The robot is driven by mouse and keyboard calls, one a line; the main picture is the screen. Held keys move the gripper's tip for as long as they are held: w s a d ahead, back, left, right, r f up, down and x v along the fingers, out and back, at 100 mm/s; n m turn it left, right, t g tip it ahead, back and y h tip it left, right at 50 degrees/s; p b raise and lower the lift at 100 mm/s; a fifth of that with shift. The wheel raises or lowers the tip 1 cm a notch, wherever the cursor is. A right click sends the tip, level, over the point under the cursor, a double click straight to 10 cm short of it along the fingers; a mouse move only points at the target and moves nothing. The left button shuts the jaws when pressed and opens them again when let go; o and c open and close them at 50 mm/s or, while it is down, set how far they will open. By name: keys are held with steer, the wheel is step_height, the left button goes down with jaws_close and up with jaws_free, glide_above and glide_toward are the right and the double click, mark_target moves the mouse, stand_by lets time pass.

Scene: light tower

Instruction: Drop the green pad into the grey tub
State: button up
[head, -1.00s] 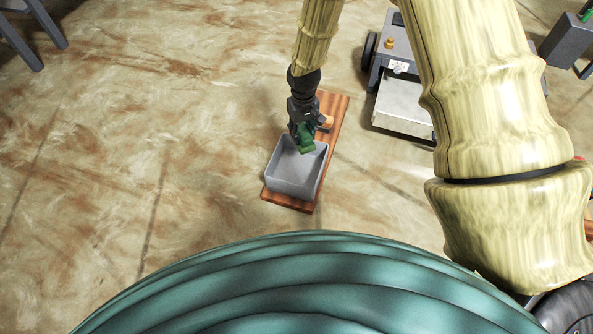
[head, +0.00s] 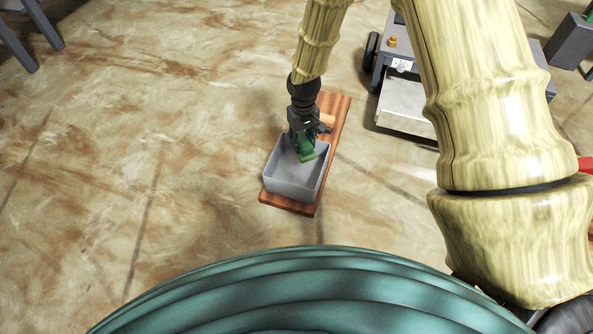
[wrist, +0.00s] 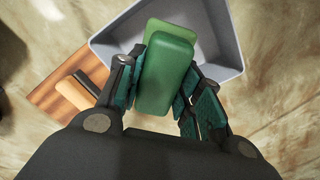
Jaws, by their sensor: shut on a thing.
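The green pad (head: 307,152) is in my gripper (head: 303,134), over the grey tub (head: 292,188), near its far side in the head view. In the wrist view the pad (wrist: 165,76) shows as a green block between the two fingers of my gripper (wrist: 162,88), which are shut on it. A second green part shows beyond the block, and I cannot tell if the two are joined. The tub (wrist: 217,40) lies behind them, with its open top facing up. The pad's lower end looks at or inside the tub's opening; its exact height is unclear.
The tub stands on a reddish wooden board (head: 333,125) on the stained floor. A small orange and black item (wrist: 92,86) lies on the board beside the tub. A grey wheeled cart (head: 404,104) stands to the right. Floor left of the board is clear.

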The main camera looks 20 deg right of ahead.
steer(key=o, duration=1)
steer(key=shift+r, duration=0.1)
step_height(320, 180, up, 12)
steer(key=shift+f, duration=0.1)
stand_by(0.4)
steer(key=s+f+m+y+p, duration=0.1)
steer(key=s+f+p, duration=0.5)
steer(key=s+f, duration=0.8)
steer(key=s+d+f+m+p, duration=0.1)
steer(key=s+d+p, duration=0.15)
steer(key=s, duration=0.85)
steer(key=s+d+p, duration=0.1)
steer(key=s+p, duration=0.2)
steer(key=s, duration=0.9)
steer(key=shift+h, duration=0.5)
steer(key=r+p, duration=3.7)
steer(key=shift+w+a+r, duration=0.1)
steer(key=shift+w+r, duration=0.1)
steer(key=shift+r, duration=0.05)
